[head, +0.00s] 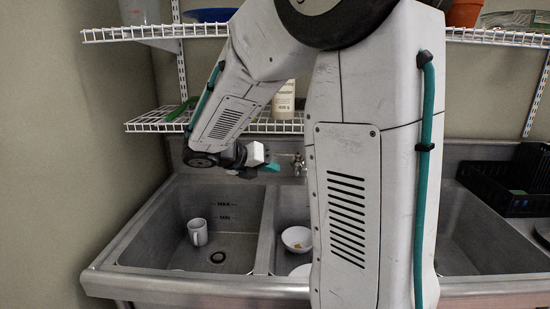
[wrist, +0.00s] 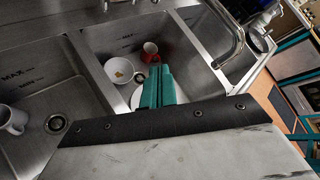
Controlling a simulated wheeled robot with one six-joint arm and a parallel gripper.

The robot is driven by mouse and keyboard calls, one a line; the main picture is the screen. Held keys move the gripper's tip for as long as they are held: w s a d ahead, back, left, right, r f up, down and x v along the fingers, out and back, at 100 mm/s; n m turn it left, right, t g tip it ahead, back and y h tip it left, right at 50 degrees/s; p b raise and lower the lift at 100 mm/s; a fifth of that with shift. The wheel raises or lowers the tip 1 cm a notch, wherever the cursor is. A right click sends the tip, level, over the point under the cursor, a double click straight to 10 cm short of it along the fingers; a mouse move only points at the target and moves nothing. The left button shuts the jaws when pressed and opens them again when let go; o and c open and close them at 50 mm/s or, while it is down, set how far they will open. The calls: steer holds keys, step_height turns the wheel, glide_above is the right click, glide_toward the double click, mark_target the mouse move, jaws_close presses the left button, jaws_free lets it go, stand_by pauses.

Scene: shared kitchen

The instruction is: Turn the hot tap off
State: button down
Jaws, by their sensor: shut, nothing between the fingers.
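In the head view, a small metal tap fitting (head: 298,164) stands at the back wall of the sink, partly hidden by my arm. My gripper (head: 272,167) is just left of it in the picture, with teal fingers; whether they touch cannot be told. In the wrist view, my gripper (wrist: 158,88) is shut and empty, over the middle basin. A curved metal spout (wrist: 239,45) shows right of it. Metal tap parts (wrist: 268,6) are cut off at the top edge. No hot or cold marking is readable, and running water cannot be made out.
The left basin holds a white mug (head: 197,232). The middle basin holds a white bowl (head: 296,239), a plate (wrist: 137,98) and a red mug (wrist: 150,50). A wire shelf (head: 150,121) hangs above the sink. A black rack (head: 505,188) stands at right.

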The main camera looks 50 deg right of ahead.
steer(key=w+d+f+n+t+h, duration=0.2)
steer(key=w+d+f+n, duration=0.15)
steer(key=w+n, duration=0.3)
steer(key=w+d+f+n+t+h, duration=0.1)
steer(key=w+d+f+n+h, duration=0.1)
steer(key=w+d+n, duration=0.35)
steer(key=n, duration=0.3)
glide_toward(282, 155)
steer(key=s+d, duration=0.3)
steer(key=d, duration=0.1)
steer(key=shift+w+d+f, duration=0.2)
steer(key=shift+w+d, duration=0.05)
steer(key=shift+w, duration=0.35)
steer(key=shift+w+d+f, duration=0.2)
steer(key=shift+w, duration=0.4)
steer(key=shift+w+d+f, duration=0.1)
steer(key=shift+w+d, duration=0.3)
steer(key=shift+d, duration=0.05)
